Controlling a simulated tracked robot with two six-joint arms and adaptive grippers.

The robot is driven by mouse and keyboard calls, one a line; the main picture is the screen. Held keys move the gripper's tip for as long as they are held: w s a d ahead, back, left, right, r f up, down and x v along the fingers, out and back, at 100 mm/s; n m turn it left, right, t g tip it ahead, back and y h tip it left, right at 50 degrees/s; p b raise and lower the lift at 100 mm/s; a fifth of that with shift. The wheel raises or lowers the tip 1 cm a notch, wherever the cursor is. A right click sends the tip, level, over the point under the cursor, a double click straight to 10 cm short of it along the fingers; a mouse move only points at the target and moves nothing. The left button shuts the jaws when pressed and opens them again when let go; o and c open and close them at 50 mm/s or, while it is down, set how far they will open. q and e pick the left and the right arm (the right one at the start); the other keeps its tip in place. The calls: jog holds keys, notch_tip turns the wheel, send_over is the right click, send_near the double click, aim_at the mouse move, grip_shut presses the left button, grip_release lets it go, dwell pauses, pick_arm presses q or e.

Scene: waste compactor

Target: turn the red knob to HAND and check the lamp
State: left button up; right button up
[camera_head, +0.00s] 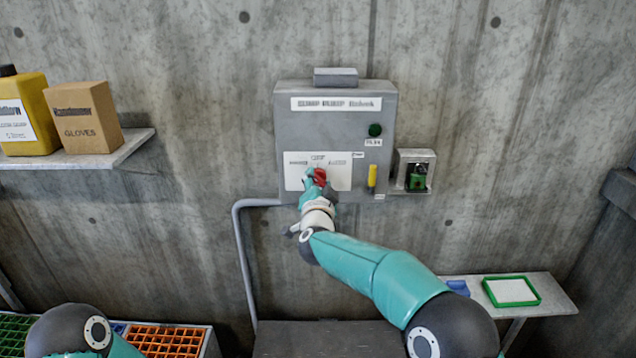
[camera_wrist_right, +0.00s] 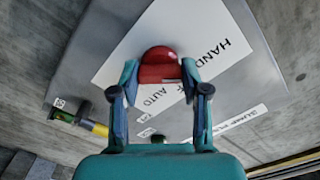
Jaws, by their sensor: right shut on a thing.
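The red knob (camera_head: 319,175) sits on the white label plate (camera_head: 340,171) of a grey wall-mounted control box (camera_head: 330,128). My right gripper (camera_head: 313,183) is at the knob. In the right wrist view its fingers (camera_wrist_right: 160,78) are shut on the two sides of the red knob (camera_wrist_right: 159,58). The plate there reads HAND and AUTO, with the middle word partly covered by a finger. I cannot tell which word the knob points to. The green lamp (camera_head: 375,130) at the box's upper right looks dark. My left gripper is outside the view.
A yellow handle (camera_head: 372,176) stands out at the box's lower right. A small box with a green part (camera_head: 417,178) is beside it. A shelf (camera_head: 90,158) at left holds a yellow jug (camera_head: 25,115) and a gloves carton (camera_head: 82,117). A green-framed tray (camera_head: 511,291) lies lower right.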

jog(key=shift+f, duration=0.4)
jog(key=o, duration=1)
jog(key=shift+o, duration=0.7)
jog(key=shift+r, duration=0.2)
jog(key=s, duration=1.2)
